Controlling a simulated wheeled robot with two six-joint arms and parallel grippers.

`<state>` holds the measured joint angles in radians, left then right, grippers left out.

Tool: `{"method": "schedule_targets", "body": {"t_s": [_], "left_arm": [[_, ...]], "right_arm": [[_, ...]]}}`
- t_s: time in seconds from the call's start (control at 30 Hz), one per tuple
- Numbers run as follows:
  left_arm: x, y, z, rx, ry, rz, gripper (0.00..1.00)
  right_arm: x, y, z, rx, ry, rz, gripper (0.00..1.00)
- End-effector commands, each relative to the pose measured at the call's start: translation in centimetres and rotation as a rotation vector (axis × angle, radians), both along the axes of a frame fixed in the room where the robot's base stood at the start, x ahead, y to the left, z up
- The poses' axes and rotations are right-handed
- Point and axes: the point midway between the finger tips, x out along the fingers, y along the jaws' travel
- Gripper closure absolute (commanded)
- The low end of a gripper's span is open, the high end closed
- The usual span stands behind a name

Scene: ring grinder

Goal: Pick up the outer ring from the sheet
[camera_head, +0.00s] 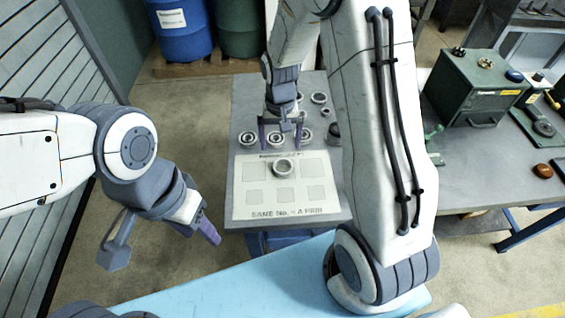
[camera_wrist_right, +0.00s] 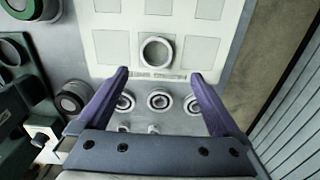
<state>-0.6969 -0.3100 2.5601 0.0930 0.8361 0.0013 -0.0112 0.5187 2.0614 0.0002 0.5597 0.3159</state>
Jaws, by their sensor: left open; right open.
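The outer ring (camera_head: 283,174) is a grey metal ring lying on the pale printed sheet (camera_head: 237,207), in the upper middle. In the right wrist view the ring (camera_wrist_right: 143,52) lies ahead of my right fingertips and roughly centred between them, on the sheet (camera_wrist_right: 112,64). My right gripper (camera_head: 281,140) is open and empty, pointing down over the row of bearings just behind the sheet; it also shows in the right wrist view (camera_wrist_right: 160,76). My left gripper (camera_head: 205,228) is off the table's left side, away from the sheet, and appears empty; its fingers are partly hidden.
Several bearings (camera_head: 248,141) stand in a row behind the sheet, beneath my right gripper. The grey table (camera_head: 245,100) has other round parts near its right side. A green machine (camera_head: 476,88) stands on the right bench (camera_head: 465,160). My right arm blocks the area between.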

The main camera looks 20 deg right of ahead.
Motion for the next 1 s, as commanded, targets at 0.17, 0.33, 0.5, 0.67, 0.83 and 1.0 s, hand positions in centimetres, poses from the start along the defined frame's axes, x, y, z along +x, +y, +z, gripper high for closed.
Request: {"method": "schedule_targets", "body": {"t_s": [0.17,0.33,0.5,0.67,0.83,1.0], "left_arm": [[0.0,0.0,0.6,0.0,0.0,0.0,0.5],[0.0,0.0,0.9,0.0,0.0,0.0,0.5],[0.0,0.0,1.5,0.0,0.0,0.0,0.5],[0.0,0.0,2.7,0.0,0.0,0.001,0.5],[0.0,0.0,3.0,0.0,0.0,0.001,0.5],[0.0,0.0,3.0,0.0,0.0,0.001,0.5]], "right_arm": [[-0.1,-0.3,-2.8,0.0,0.009,-0.01,0.0],[0.0,-0.3,-4.8,0.0,0.005,-0.009,0.0],[-0.1,-0.5,-5.8,0.0,0.005,-0.009,0.0],[-0.1,-0.8,-7.8,0.0,0.006,-0.009,0.0],[-0.1,-0.8,-9.8,0.0,0.004,-0.008,0.0],[0.0,-0.8,-10.4,-0.001,0.001,-0.008,0.0]]}}
